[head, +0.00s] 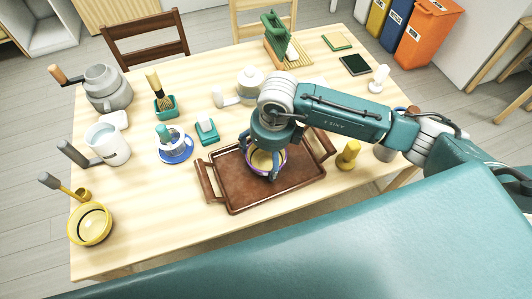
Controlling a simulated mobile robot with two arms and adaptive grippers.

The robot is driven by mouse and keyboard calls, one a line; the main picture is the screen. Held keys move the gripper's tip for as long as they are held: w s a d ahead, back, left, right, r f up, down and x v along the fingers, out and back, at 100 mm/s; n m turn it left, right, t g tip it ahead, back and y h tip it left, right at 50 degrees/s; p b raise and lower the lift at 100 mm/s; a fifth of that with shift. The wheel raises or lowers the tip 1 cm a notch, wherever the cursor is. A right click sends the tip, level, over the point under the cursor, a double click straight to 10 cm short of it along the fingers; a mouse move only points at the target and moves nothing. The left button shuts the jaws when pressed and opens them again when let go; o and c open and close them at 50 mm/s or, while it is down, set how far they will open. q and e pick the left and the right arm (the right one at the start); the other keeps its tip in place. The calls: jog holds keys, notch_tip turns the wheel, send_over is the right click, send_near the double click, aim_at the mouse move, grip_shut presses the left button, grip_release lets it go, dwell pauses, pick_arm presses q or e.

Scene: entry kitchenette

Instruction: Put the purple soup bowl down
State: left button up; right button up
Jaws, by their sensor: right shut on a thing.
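The purple soup bowl (251,166), purple outside with a yellowish inside, is at the middle of the brown tray (237,194). My right gripper (268,174) points down at the bowl and is shut on it. The gripper and wrist hide part of the bowl. I cannot tell whether the bowl's base touches the tray or is just above it. My left gripper is not in view.
A blue saucer with a cup (174,145), a teal box (206,131) and a white teapot (250,80) stand near the tray. A yellow pepper mill-like item (348,154) is right of it. A yellow bowl (90,224) sits far left.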

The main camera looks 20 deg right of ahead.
aim_at(270, 166)
jog(key=shift+f, duration=0.2)
jog(key=o, duration=0.8)
jog(key=shift+f, duration=0.15)
jog(key=o, duration=0.3)
jog(key=shift+r, duration=0.6)
notch_tip(270, 166, up, 11)
jog(key=s+b, duration=0.1)
jog(key=shift+s+d+b, duration=0.15)
jog(key=shift+d+b, duration=0.15)
jog(key=shift+d, duration=0.05)
